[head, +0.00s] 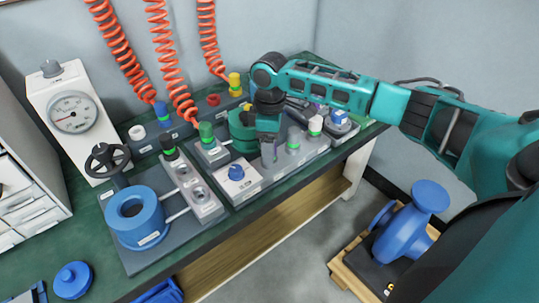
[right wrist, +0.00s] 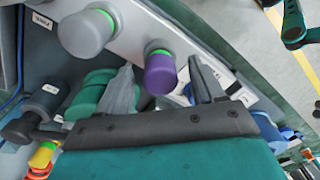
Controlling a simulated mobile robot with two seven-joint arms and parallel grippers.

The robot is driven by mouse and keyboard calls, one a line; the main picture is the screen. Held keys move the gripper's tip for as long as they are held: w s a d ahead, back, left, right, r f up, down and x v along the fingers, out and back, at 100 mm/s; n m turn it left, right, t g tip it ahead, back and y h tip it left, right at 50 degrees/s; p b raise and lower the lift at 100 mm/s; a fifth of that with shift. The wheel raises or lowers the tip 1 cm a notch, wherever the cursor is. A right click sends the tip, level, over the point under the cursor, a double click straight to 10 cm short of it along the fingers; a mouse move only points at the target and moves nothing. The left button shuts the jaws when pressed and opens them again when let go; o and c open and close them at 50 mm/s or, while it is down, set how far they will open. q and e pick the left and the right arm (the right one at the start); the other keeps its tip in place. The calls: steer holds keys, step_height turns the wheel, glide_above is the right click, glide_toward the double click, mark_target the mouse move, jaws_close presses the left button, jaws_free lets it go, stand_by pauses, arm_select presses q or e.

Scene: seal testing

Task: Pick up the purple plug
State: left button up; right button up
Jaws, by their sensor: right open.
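The purple plug (right wrist: 160,77) shows in the right wrist view with a green ring at its top end. It sits on a light grey block (right wrist: 140,22). My right gripper (right wrist: 160,64) is open, with one finger on each side of the plug in that view and a gap on both sides. In the head view my right gripper (head: 268,156) points down over the front part of the block, and the plug is mostly hidden by the fingers there. My left gripper is not in view.
A grey plug (head: 293,140) with a green ring stands just right of the gripper, and a white-topped plug (head: 315,126) is beyond it. A green round part (head: 243,134) is close on the left.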

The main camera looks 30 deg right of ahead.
steer(key=shift+f, duration=0.8)
steer(key=shift+r, duration=0.1)
steer(key=c, duration=1.2)
